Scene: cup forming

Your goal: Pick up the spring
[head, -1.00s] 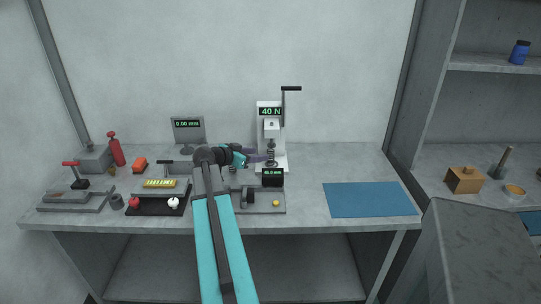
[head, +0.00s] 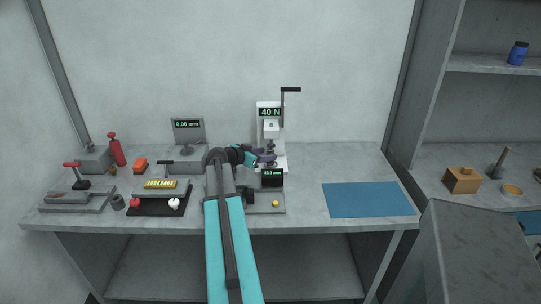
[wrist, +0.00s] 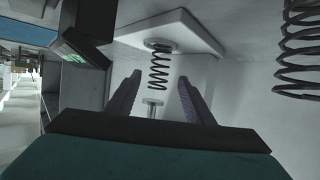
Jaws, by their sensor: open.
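A dark coil spring (wrist: 159,66) stands on the white base plate of the press (head: 270,120), below its plunger. The wrist view is upside down, so the plate shows at the top. My gripper (head: 266,155) is at the press, with its purple fingers open and empty. In the wrist view, the fingertips (wrist: 159,82) lie on either side of the spring in the picture; the spring appears just beyond them, without visible contact. In the head view my gripper mostly hides this spring. A second dark spring (wrist: 300,50) shows large at the wrist view's right edge.
A small box with a green display (head: 272,177) stands in front of the press, close to my gripper; it shows at the left of the wrist view (wrist: 88,30). A grey screen (head: 188,131) stands left of the press. A blue mat (head: 370,200) lies on the right, with bare table around it.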

